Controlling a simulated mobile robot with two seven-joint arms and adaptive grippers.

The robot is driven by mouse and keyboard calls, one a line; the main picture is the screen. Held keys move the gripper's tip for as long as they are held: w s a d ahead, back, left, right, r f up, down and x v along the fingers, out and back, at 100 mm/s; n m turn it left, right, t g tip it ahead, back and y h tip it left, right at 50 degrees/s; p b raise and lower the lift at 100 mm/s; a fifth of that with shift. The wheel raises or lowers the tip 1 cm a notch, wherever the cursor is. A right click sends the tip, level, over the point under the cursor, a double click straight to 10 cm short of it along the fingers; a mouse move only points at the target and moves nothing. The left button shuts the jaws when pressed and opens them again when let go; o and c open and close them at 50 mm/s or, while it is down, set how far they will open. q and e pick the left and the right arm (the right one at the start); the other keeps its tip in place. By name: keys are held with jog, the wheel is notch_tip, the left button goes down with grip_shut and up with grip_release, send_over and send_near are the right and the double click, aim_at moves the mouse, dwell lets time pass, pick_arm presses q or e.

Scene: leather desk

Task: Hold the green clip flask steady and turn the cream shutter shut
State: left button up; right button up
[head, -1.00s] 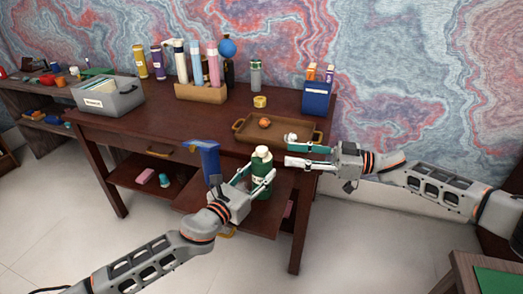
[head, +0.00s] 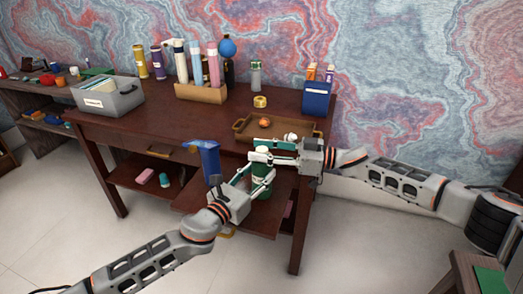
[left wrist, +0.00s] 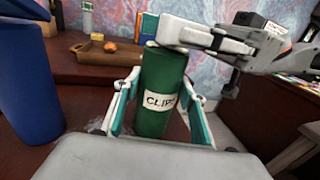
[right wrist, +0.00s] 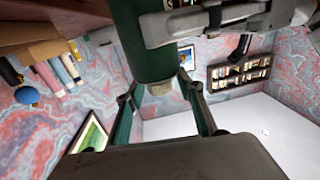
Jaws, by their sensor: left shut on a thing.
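The green clip flask (head: 261,186) stands upright over the pulled-out lower shelf at the front of the desk. In the left wrist view the flask (left wrist: 158,85) shows a white label reading "CLIPS". My left gripper (head: 258,177) is shut on the flask, one finger on each side. My right gripper (head: 258,150) is at the flask's top, its fingers open and pointing left. In the right wrist view the cream shutter (right wrist: 160,89) sits at the end of the flask, between the spread fingers, with gaps visible. The right fingers mostly hide the shutter in the head view.
A blue tall container (head: 208,158) stands just left of the flask. A brown tray (head: 243,127) with an orange item (head: 264,122) and a white item lies behind the right gripper. A blue box (head: 316,98) stands at the back right. The desk's middle left is clear.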

grip_shut()
jog(key=shift+m+t, duration=0.4)
jog(key=shift+t, duration=0.2)
jog(key=shift+s+a+m+t+h, duration=0.15)
jog(key=shift+m+t+h, duration=0.55)
jog(key=shift+m+t, duration=0.65)
jog(key=m+t+h, duration=0.2)
jog(key=t, duration=0.1)
jog(key=m+t+h, duration=0.2)
jog(key=t, duration=0.1)
jog(key=shift+a, duration=0.15)
jog(key=shift+r+m+t+h, duration=0.15)
jog(key=shift+m+t+h, duration=0.8)
jog(key=shift+h, duration=0.4)
jog(key=shift+r+m+t+h, duration=0.1)
jog(key=shift+m+t+h, duration=0.8)
jog(key=shift+h, duration=0.45)
jog(key=shift+d+m+h, duration=0.3)
jog(key=shift+m+h, duration=0.1)
jog(key=shift+h, duration=0.1)
jog(key=shift+o, duration=1.4)
grip_release()
jog(key=shift+f, duration=0.15)
